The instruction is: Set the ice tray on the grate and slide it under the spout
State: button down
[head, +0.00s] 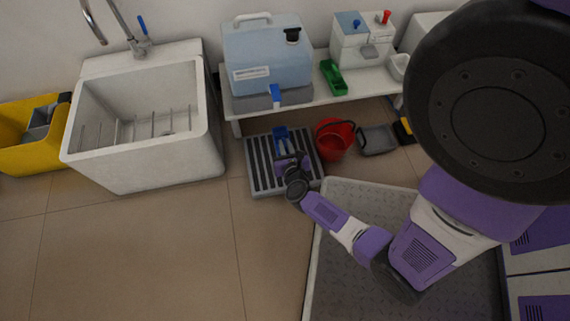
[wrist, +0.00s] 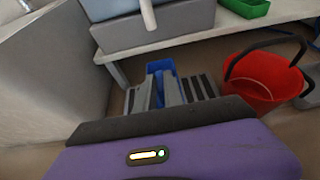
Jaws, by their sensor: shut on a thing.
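The blue ice tray (head: 281,134) is at the back of the grey slatted grate (head: 256,178), on the floor in front of the bench. In the wrist view the tray (wrist: 158,68) shows beyond and between the grey fingers. My gripper (head: 286,157) is shut on its near part, with the arm reaching in from the right. I cannot tell whether the tray touches the slats. The blue spout (head: 275,94) is on the front of the water container (head: 265,62), above and behind the tray. My gripper (wrist: 160,92) hides part of the tray and grate.
A red bucket (head: 334,140) stands close to the grate's right side, with a grey dustpan (head: 377,140) beyond it. A white sink (head: 150,150) stands at left. The bench (head: 310,97) holds a green tray (head: 333,77) and a dispenser (head: 360,42).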

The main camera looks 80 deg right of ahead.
notch_tip(320, 180, down, 11)
jog(key=b, duration=0.6)
jog(key=shift+r, duration=0.1)
jog(key=c, duration=1.9)
grip_release()
jog(key=o, duration=0.4)
jog(key=shift+o, duration=0.2)
